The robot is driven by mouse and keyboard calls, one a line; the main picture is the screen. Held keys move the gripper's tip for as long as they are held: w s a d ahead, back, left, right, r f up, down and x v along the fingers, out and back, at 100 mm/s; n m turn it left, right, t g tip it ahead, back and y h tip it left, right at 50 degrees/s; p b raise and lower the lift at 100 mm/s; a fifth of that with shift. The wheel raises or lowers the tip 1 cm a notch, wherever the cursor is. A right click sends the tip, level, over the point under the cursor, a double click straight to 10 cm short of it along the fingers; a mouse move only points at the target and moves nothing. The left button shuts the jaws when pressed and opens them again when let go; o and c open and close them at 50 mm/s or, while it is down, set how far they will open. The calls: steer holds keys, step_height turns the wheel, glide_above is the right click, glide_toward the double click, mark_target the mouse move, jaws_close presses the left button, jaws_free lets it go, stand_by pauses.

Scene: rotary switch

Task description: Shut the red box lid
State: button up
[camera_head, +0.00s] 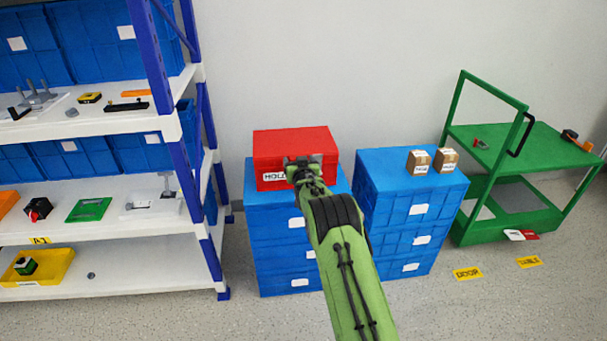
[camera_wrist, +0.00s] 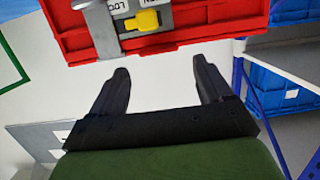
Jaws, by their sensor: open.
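The red box (camera_head: 295,147) sits on a stack of blue crates against the wall. Its top looks flat, so the lid appears down; I cannot tell whether it is fully shut. A white label shows on its front. In the wrist view the red box (camera_wrist: 78,38) fills the top, with a grey latch-like plate and a yellow piece (camera_wrist: 144,20) on it. My gripper (camera_head: 303,163) is in front of the box and hides part of its front. In the wrist view my gripper (camera_wrist: 160,64) is open, with nothing between the fingers, its tips just short of the box edge.
A second blue crate stack (camera_head: 410,210) stands to the right, with two small cartons (camera_head: 432,161) on top. A green cart (camera_head: 520,155) is farther right. A white shelf rack with blue posts (camera_head: 180,165) stands on the left, holding blue bins and small parts.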

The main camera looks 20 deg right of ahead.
steer(key=p+v, duration=0.2)
steer(key=v, duration=1)
steer(key=shift+a, duration=0.1)
steer(key=s+a+r+g+y, duration=0.1)
steer(key=s+a+r+g, duration=0.1)
steer(key=s+r, duration=0.55)
steer(key=s+a+r+g, duration=0.3)
steer(key=s+r, duration=0.3)
steer(key=s, duration=0.3)
steer(key=s+a+n+g+y+p, duration=0.1)
steer(key=s+a+g, duration=0.1)
steer(key=s, duration=1.2)
steer(key=s+a+n+g+y, duration=0.1)
steer(key=s+a+g, duration=0.15)
steer(key=s, duration=1.15)
step_height(320, 180, up, 14)
steer(key=p, duration=1.3)
steer(key=shift+d+f, duration=0.2)
